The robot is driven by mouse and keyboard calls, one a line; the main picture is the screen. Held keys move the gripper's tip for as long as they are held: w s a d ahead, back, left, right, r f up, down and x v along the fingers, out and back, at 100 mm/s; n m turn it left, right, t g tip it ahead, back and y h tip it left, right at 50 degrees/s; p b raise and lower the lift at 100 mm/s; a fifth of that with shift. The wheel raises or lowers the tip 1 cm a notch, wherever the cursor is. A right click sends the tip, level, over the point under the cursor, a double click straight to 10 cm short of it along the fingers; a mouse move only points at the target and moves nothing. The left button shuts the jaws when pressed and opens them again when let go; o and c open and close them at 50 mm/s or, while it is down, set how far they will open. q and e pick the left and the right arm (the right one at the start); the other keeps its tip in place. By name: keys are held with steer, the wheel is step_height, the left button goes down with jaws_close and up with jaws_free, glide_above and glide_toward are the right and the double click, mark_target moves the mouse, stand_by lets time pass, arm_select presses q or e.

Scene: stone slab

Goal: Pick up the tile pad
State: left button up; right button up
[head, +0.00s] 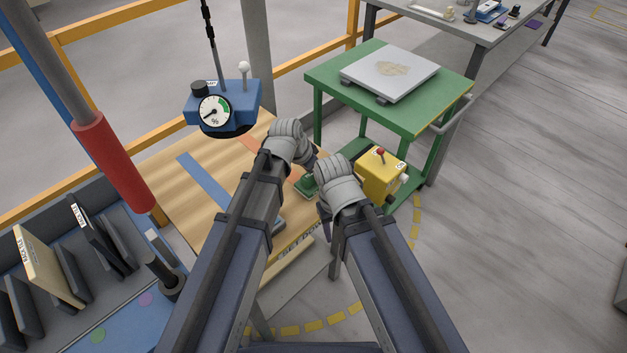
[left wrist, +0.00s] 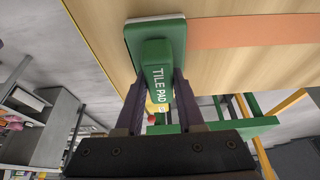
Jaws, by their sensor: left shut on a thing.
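The tile pad (left wrist: 157,75) is a green block with a raised handle lettered TILE PAD and a pale base edge. My left gripper (left wrist: 157,95) has its dark fingers on both sides of the handle and is shut on it. The pad's base is at or close over the wooden table top; I cannot tell whether it touches. In the head view a green part of the pad (head: 307,185) shows between my two hands.
The wooden table (head: 170,165) carries a blue strip (head: 202,182) and a SET DOWN label. A blue gauge unit (head: 222,108) hangs over its far side. A green cart (head: 430,110) with a stone slab (head: 390,70) stands behind right, a yellow box (head: 378,178) below. A rack stands left.

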arm_select(q)
jaws_close()
step_height(320, 180, up, 10)
steer(key=p, duration=1)
steer(key=shift+r, duration=0.1)
steer(key=shift+o, duration=1)
jaws_free()
jaws_close()
